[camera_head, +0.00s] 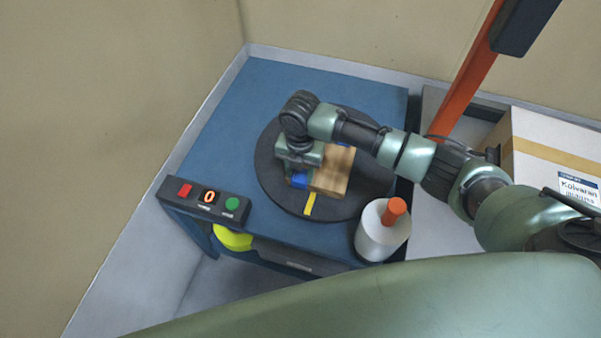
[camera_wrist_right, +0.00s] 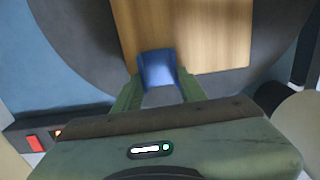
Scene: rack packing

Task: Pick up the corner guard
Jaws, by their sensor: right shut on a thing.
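The blue corner guard (camera_head: 300,181) is at the near left edge of a wooden box (camera_head: 333,172) on the dark round turntable (camera_head: 272,180). In the right wrist view the corner guard (camera_wrist_right: 157,70) sits between my two fingers against the edge of the wooden box (camera_wrist_right: 195,30). My right gripper (camera_head: 296,176) reaches down from above and is shut on the corner guard; its fingers also show in the wrist view (camera_wrist_right: 158,92). The guard's lower part is hidden. My left gripper is not in view.
A control box (camera_head: 205,199) with red and green buttons stands at the table's left front. A white roll with an orange handle (camera_head: 380,240) is at the right front. A white carton (camera_head: 550,150) and an orange post (camera_head: 465,85) are at right. The blue tabletop (camera_head: 260,85) is clear at the back.

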